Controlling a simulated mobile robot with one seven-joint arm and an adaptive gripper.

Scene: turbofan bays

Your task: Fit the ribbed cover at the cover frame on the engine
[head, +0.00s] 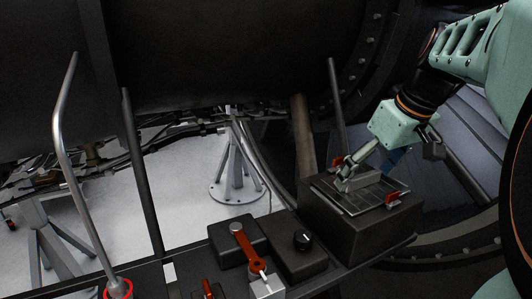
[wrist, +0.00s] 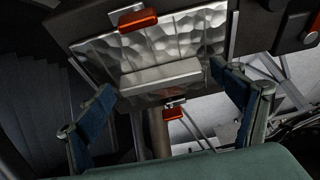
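A grey metal plate (head: 333,189) with a lined surface lies on top of a dark box (head: 338,229); I take it for the ribbed cover. In the wrist view the plate (wrist: 98,51) looks dimpled, with a raised grey bar (wrist: 160,77) across its middle. Red clips (head: 392,198) (wrist: 138,20) sit at two opposite edges. My gripper (head: 347,178) is over the plate close to the bar. In the wrist view my gripper (wrist: 163,84) has its blue-padded fingers spread, one beyond each end of the bar, and looks empty. Contact cannot be told. I cannot identify the cover frame.
The large dark engine casing (head: 240,50) spans the top. A grey stand (head: 234,170) is on the pale floor behind.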

